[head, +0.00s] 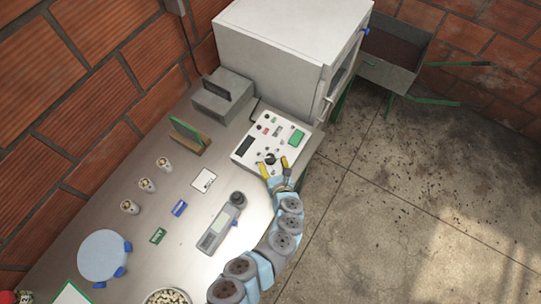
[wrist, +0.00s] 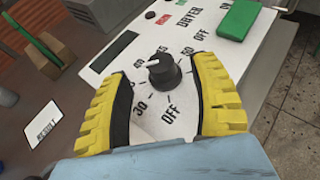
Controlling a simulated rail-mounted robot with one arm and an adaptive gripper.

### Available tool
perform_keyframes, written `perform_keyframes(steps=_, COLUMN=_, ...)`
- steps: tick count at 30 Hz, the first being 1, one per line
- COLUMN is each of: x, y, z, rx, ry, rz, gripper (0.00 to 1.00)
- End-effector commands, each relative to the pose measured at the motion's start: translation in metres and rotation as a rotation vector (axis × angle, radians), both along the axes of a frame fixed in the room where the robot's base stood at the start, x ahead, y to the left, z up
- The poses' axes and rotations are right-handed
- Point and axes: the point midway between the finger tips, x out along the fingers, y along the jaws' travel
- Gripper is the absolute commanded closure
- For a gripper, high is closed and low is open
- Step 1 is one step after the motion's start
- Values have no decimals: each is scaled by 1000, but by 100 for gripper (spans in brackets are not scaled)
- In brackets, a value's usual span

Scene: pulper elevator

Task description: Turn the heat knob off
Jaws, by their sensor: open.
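The black heat knob (wrist: 163,70) stands on the white control panel (wrist: 132,65), inside a ring of marks with numbers and the word OFF printed below it. Its pointer appears to face up and left in the wrist view, away from that OFF mark. My gripper (wrist: 162,88) is open, with one yellow finger on each side of the knob and a gap to it on both sides. In the head view my gripper (head: 276,167) is at the lower edge of the panel (head: 272,140), partly covering the knob area.
A white cabinet oven (head: 285,50) stands behind the panel. A grey handheld meter (head: 222,224), a card (head: 204,180), several small cups (head: 147,185) and a round blue-rimmed dish (head: 103,256) lie on the metal table. A green button (wrist: 238,20) is on the panel.

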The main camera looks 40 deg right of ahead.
Motion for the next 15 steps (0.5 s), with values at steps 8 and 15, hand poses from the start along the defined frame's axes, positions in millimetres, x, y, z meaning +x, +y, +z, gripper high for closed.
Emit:
perform_keyframes(steps=8, x=20, y=-12, z=-9, rx=0, ry=0, rz=3, gripper=38)
perform_keyframes(steps=15, x=31, y=-19, z=-16, rx=1, ry=2, rz=0, gripper=38)
